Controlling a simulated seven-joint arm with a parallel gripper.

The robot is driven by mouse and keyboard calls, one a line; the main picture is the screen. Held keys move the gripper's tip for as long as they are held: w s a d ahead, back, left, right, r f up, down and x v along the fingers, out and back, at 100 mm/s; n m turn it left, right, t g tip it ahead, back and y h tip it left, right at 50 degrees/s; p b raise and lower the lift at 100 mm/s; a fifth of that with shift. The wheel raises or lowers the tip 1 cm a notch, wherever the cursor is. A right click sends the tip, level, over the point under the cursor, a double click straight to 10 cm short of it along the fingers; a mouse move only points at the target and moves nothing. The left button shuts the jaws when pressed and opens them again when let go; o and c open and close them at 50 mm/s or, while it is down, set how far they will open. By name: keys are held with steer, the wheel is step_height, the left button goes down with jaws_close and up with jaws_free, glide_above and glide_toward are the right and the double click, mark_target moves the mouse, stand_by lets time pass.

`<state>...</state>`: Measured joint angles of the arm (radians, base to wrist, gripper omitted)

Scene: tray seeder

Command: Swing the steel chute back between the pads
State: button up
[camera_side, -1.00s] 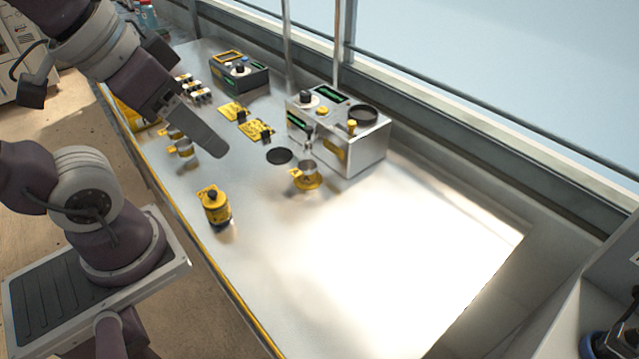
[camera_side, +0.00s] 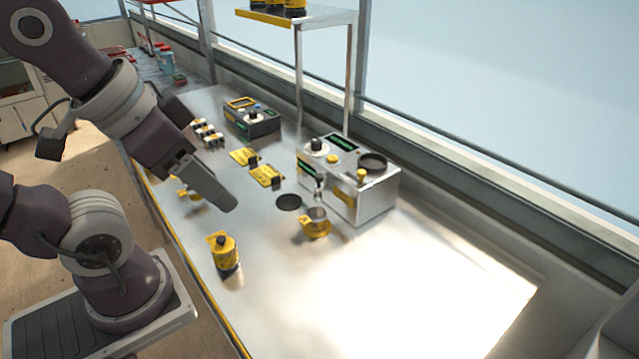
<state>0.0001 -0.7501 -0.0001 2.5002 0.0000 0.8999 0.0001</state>
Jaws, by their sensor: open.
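A small steel piece (camera_side: 319,187), which looks like the chute, sticks out at the front of the grey machine box (camera_side: 372,203). It is small, and I cannot make out its exact angle or any pads beside it. Below it a yellow cup with a handle (camera_side: 316,225) stands on the steel bench (camera_side: 270,290), beside a dark round disc (camera_side: 289,202). My gripper (camera_side: 226,203) points down to the right above the bench, left of the box and clear of the chute. It is open, seen edge-on, with nothing visible in it.
A yellow jar (camera_side: 225,255) stands near the bench's front edge, below my gripper. A second control box (camera_side: 250,119) stands farther back. A yellow-edged shelf (camera_side: 300,17) rises behind. The right of the bench is bare and glaring.

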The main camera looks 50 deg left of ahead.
stand_by(0.4)
steer(key=shift+c, duration=1)
steer(key=n+g, duration=0.6)
glide_above(319, 175)
step_height(319, 175, down, 12)
steer(key=shift+d+r, duration=0.1)
step_height(319, 175, down, 7)
steer(key=shift+f, duration=0.2)
steer(key=shift+c, duration=0.4)
